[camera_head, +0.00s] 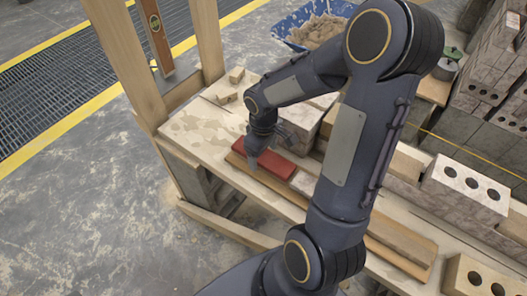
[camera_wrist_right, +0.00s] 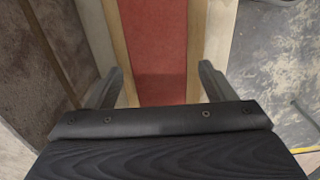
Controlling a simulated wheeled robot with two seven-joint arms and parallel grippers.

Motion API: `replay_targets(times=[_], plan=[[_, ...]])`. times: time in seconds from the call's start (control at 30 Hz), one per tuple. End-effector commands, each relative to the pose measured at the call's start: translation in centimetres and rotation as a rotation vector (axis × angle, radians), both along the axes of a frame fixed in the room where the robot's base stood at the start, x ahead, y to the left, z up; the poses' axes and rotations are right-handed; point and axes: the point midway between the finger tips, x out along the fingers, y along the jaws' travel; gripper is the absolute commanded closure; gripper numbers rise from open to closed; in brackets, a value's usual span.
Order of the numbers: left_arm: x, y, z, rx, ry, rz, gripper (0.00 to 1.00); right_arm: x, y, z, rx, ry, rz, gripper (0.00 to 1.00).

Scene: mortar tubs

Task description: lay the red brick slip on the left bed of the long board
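The red brick slip (camera_head: 280,165) lies flat on the left end of the long wooden board (camera_head: 400,245) in the head view. In the right wrist view the red slip (camera_wrist_right: 155,45) runs away between my fingers, with a strip of wood (camera_wrist_right: 118,40) along each side. My right gripper (camera_head: 264,150) is over the slip. In the wrist view my right gripper (camera_wrist_right: 156,78) is open, one finger on each side, with gaps between fingers and slip. The mortar of the left bed cannot be made out. My arm hides the middle of the board. My left gripper is out of view.
The board lies on a pale bench (camera_head: 190,135). A blue tub of mortar (camera_head: 312,28) stands behind. Grey bricks (camera_head: 465,188) with holes line the right side. Small wood blocks (camera_head: 228,90) lie at the bench's far left. A wooden post (camera_head: 207,40) rises at the left.

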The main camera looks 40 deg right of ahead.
Motion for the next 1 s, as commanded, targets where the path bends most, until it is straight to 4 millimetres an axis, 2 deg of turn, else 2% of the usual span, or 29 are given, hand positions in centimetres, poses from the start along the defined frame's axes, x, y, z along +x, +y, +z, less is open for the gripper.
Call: replay_targets(times=[0.27,0.37,0.7,0.83,1.0], plan=[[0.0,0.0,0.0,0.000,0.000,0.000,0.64,0.0,0.0,0.1,0.000,0.001,0.000,0.23],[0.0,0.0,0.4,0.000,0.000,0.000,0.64,0.0,0.0,1.0,0.000,-0.002,0.000,0.23],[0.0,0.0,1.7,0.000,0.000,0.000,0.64,0.1,0.0,6.6,-0.001,-0.003,0.000,0.23],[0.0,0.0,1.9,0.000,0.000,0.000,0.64,0.0,0.0,7.6,-0.001,-0.001,-0.001,0.23],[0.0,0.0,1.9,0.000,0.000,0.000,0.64,0.0,0.0,7.8,0.000,0.001,0.000,0.23]])
